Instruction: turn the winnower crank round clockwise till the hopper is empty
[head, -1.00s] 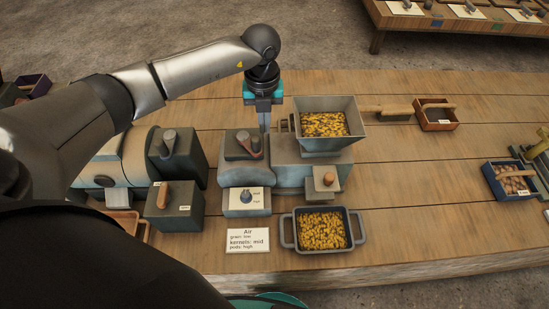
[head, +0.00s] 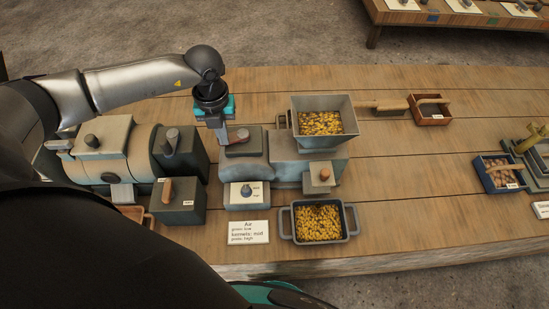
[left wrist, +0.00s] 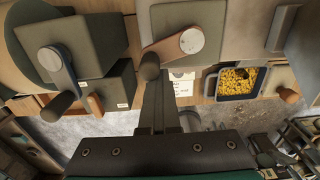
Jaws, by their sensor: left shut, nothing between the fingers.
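The winnower (head: 290,172) is a grey-green machine on the wooden bench, with a square hopper (head: 352,112) holding yellow grain (head: 320,123). Its crank (head: 238,137) has a tan arm on a grey-green block left of the hopper. In the left wrist view, the crank's round hub (left wrist: 191,41) is at the right, and its dark knob (left wrist: 150,67) is to the lower left. My left gripper (head: 223,139) is shut and empty, its fingertips close beside the knob; I cannot tell whether they touch. The fingers also show in the left wrist view (left wrist: 158,90). My right gripper is out of view.
A tray (head: 287,226) of yellow grain stands at the front. Left are a drum machine with another crank (head: 171,140) and a dark box (head: 179,202). A brush (head: 380,107) and small boxes sit right.

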